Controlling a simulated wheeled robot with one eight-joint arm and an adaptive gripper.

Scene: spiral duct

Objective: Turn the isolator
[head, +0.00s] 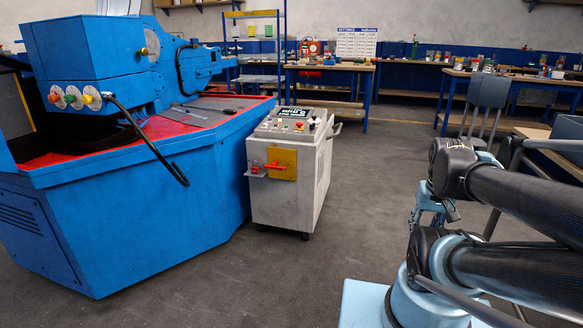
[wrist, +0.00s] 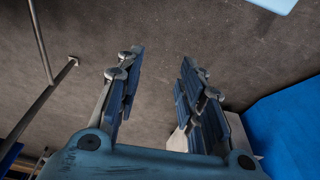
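The isolator shows in the head view as a red handle (head: 274,166) on a yellow plate (head: 289,156), on the front of a grey wheeled control cabinet (head: 284,205). The red handle looks roughly level. A smaller red part (head: 254,169) sticks out at the cabinet's left edge. My gripper (wrist: 162,56) shows in the wrist view with its two fingers apart and nothing between them but floor. It is well away from the isolator. The isolator cannot be made out in the wrist view. My arm is at the right of the head view.
A large blue machine (head: 150,220) stands close to the cabinet's left, with a black cable (head: 150,142) hanging from it. Workbenches (head: 328,70) line the back wall. A grey chair (head: 486,100) and metal rails stand at the right. The floor (head: 350,215) before the cabinet is clear.

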